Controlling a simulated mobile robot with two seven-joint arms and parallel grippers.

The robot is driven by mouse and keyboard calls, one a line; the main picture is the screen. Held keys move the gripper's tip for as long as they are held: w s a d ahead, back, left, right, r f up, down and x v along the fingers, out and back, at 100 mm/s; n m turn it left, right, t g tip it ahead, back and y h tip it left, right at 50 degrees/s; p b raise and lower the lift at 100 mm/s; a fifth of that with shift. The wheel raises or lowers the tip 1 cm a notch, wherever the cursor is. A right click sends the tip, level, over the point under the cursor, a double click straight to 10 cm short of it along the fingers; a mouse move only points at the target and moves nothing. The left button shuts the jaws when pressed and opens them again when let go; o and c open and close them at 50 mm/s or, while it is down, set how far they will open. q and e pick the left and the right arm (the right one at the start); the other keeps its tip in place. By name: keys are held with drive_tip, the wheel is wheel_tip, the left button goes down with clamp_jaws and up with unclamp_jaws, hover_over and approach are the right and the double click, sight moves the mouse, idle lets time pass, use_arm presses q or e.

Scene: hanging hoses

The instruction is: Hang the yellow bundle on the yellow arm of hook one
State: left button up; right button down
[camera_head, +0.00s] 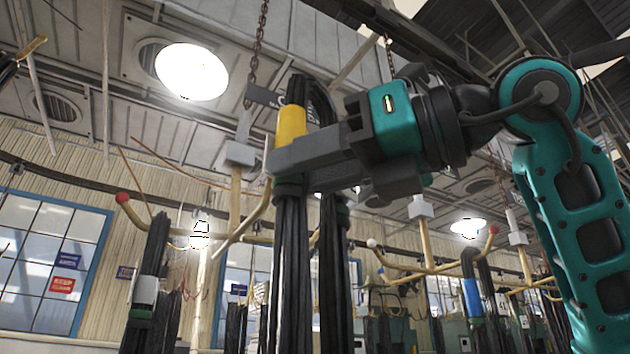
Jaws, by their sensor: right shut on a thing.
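The yellow bundle (292,250) is a loop of black hoses with a yellow band (291,124) near its top. My right gripper (290,160) reaches in from the right and is shut on it just below the band; the hoses hang down on both sides of the jaw. Behind it, a cream hook (235,195) hangs from a chain, with a red-tipped arm (122,198) at left. Its right-hand arm passes behind the gripper and bundle, so its tip is hidden. Whether the bundle touches this hook I cannot tell. My left gripper is not in view.
Another hook (428,262) to the right has white and red tips. A bundle with a blue band (471,298) hangs near it. A bundle with a white band (145,290) hangs at left.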

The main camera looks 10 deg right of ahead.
drive_tip(key=shift+w+a, duration=0.25)
drive_tip(key=shift+w, duration=0.5)
drive_tip(key=shift+w+a, duration=0.2)
drive_tip(key=shift+w, duration=0.55)
drive_tip(key=shift+w+a+p, duration=1.8)
drive_tip(key=shift+w+p, duration=0.6)
drive_tip(key=shift+w, duration=3.35)
wheel_tip(320, 180, down, 8)
drive_tip(key=w+b, duration=0.3)
drive_tip(key=b, duration=0.1)
drive_tip(key=shift+a+r, duration=0.25)
drive_tip(key=shift+a, duration=0.2)
